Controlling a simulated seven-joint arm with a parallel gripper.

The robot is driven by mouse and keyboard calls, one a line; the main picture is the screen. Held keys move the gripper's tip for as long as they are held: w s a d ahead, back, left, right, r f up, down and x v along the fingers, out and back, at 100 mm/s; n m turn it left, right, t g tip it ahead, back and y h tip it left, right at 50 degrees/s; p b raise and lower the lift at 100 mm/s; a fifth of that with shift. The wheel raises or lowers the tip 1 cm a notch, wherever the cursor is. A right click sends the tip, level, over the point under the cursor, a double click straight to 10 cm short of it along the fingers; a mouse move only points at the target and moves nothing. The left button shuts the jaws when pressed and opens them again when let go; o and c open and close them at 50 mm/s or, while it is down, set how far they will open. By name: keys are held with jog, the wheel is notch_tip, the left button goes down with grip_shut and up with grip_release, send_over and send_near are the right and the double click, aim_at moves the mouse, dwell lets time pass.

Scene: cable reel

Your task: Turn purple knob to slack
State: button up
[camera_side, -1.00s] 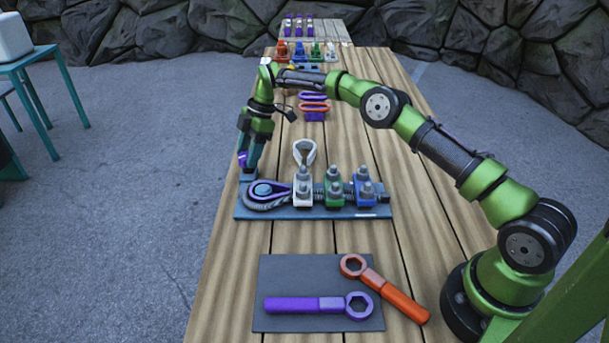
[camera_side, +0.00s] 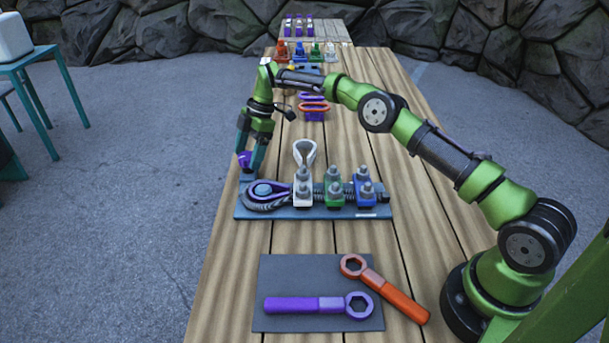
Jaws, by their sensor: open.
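The purple knob (camera_side: 245,159) stands at the far left corner of the blue base plate (camera_side: 300,213), at the table's left side. My gripper (camera_side: 247,155) points down over the knob with its fingers spread, one on each side of it. I cannot tell whether the fingers touch the knob. Part of the knob is hidden behind the fingers. Any slack marking near it is too small to see.
On the plate, a cable loop (camera_side: 267,196) lies beside white (camera_side: 303,191), green (camera_side: 333,190) and blue (camera_side: 363,190) clamps. A purple wrench (camera_side: 300,304) and an orange wrench (camera_side: 398,299) lie in front, around a dark mat (camera_side: 275,272). Coloured parts stand farther back.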

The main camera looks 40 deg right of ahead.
jog(key=v, duration=0.7)
jog(key=shift+r, duration=0.2)
jog(key=shift+d, duration=0.1)
